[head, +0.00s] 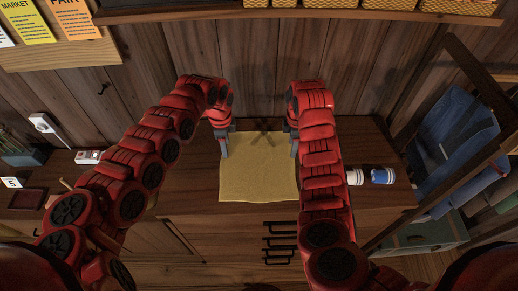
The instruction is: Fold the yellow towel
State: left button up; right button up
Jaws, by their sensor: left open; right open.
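The yellow towel (258,172) lies spread flat on the dark wooden counter, its near edge at about the counter's front edge. My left gripper (223,148) is open at the towel's far left corner. My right gripper (294,146) is open at the towel's far right side, partly hidden by my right forearm. The forearm also covers the area just right of the towel. I cannot tell whether either gripper's fingers touch the cloth.
A white cup (355,177) and a blue cup (382,176) lie on the counter to the right. A dark red tray (27,199) and a power strip (88,157) are at the left. A wooden wall stands behind the counter. Drawer handles (280,247) show below the towel.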

aim_at(228, 163)
pick_arm(q)
notch_tip(228, 163, down, 7)
jog(key=shift+s+f, duration=0.1)
pick_arm(e)
notch_tip(228, 163, down, 7)
jog(key=shift+r, duration=0.1)
pick_arm(q)
jog(key=shift+s+f, duration=0.1)
pick_arm(e)
jog(key=shift+s+f, duration=0.15)
jog(key=shift+f, duration=0.05)
jog(key=shift+f, duration=0.1)
pick_arm(q)
jog(key=shift+f, duration=0.25)
pick_arm(e)
jog(key=shift+f, duration=0.2)
pick_arm(q)
jog(key=shift+r, duration=0.1)
pick_arm(e)
jog(key=shift+r, duration=0.1)
pick_arm(q)
grip_shut()
pick_arm(e)
grip_shut()
